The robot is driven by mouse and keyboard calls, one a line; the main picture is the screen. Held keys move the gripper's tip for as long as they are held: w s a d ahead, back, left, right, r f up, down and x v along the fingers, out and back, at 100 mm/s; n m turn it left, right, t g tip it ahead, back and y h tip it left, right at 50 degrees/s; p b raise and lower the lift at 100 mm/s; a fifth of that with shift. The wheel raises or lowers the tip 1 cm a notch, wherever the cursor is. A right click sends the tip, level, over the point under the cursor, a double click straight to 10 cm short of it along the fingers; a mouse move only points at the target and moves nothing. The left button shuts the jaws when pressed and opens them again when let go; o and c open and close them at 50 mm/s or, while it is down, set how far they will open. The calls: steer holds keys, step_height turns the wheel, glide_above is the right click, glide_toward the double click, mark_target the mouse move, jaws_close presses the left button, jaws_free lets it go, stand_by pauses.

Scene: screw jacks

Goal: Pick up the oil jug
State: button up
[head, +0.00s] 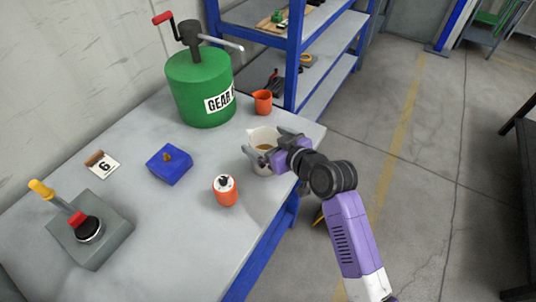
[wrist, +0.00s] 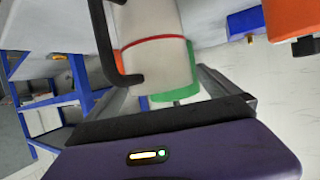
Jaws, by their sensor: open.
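The oil jug (head: 262,136) is a cream-white jug with brownish liquid inside, standing upright near the right edge of the grey table. In the wrist view the jug (wrist: 158,62) shows a red line and a dark handle on its left side. My gripper (head: 268,143) is at the jug from the right, with its fingers apart on either side of it. The wrist view shows my gripper (wrist: 166,84) open below and around the jug's body. I cannot tell whether either finger touches it.
A green gear-oil drum (head: 195,95) with a pump stands behind left. A small orange jug (head: 262,102) is behind. An orange can (head: 225,190) stands front left. A blue block (head: 169,164) and a grey lever box (head: 90,235) are further left. Blue shelving (head: 295,60) rises behind.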

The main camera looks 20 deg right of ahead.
steer(key=c, duration=2.1)
steer(key=shift+o, duration=0.2)
steer(key=shift+r, duration=0.1)
